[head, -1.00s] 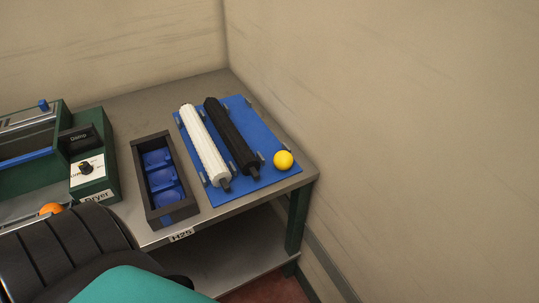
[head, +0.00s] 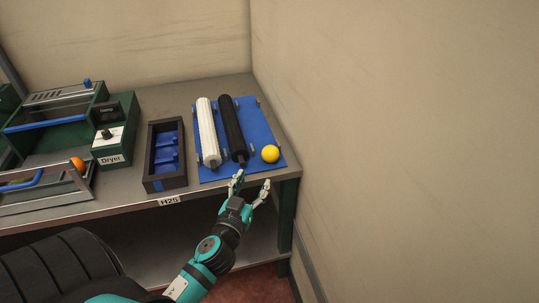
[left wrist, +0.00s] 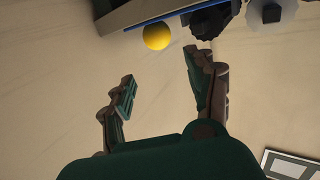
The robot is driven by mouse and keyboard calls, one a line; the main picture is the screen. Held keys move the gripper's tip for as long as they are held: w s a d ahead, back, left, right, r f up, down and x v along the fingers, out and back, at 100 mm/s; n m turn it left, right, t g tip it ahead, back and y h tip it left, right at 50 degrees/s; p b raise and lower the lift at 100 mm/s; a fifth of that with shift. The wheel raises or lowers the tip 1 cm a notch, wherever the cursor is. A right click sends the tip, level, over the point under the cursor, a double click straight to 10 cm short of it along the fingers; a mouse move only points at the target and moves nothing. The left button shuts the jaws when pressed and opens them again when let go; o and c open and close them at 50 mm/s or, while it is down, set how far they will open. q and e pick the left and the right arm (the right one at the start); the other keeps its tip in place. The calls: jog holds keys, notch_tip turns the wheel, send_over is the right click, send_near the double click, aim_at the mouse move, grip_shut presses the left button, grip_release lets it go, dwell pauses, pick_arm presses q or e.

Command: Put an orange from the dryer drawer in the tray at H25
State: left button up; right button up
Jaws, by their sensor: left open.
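The green dryer (head: 117,140) stands at the left of the table, with its front drawer (head: 50,200) out. An orange (head: 77,164) lies at the right end of this drawer, partly behind its frame. The dark tray (head: 165,184) with blue compartments sits behind the H25 label (head: 168,200) and looks empty. My left gripper (head: 251,183) is open and empty at the table's front edge, right of the tray and just in front of the yellow ball. Its spread fingers also show in the left wrist view (left wrist: 160,72). My right gripper is not in view.
A blue board (head: 262,130) right of the tray carries a white roller (head: 207,135), a black roller (head: 232,130) and a yellow ball (head: 270,153). A wall closes the right side. A lower shelf (head: 150,250) lies under the table.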

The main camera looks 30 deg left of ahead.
pick_arm(q)
send_near(268, 157)
jog(key=w+r, duration=0.1)
jog(key=p+x, duration=0.1)
jog(key=x, duration=0.5)
jog(key=shift+a+p, duration=0.2)
jog(key=shift+p, duration=0.15)
jog(key=shift+w+a+f, duration=0.1)
jog(key=shift+w+f, duration=0.05)
jog(key=shift+w, duration=0.2)
jog(key=x, duration=0.2)
jog(key=f+x, duration=0.1)
jog(key=x, duration=0.1)
jog(key=shift+w, duration=0.4)
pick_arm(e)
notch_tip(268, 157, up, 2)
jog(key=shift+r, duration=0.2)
pick_arm(q)
jog(key=shift+c, duration=0.4)
jog(key=c, duration=0.9)
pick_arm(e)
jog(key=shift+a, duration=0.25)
pick_arm(q)
jog(key=shift+r, duration=0.1)
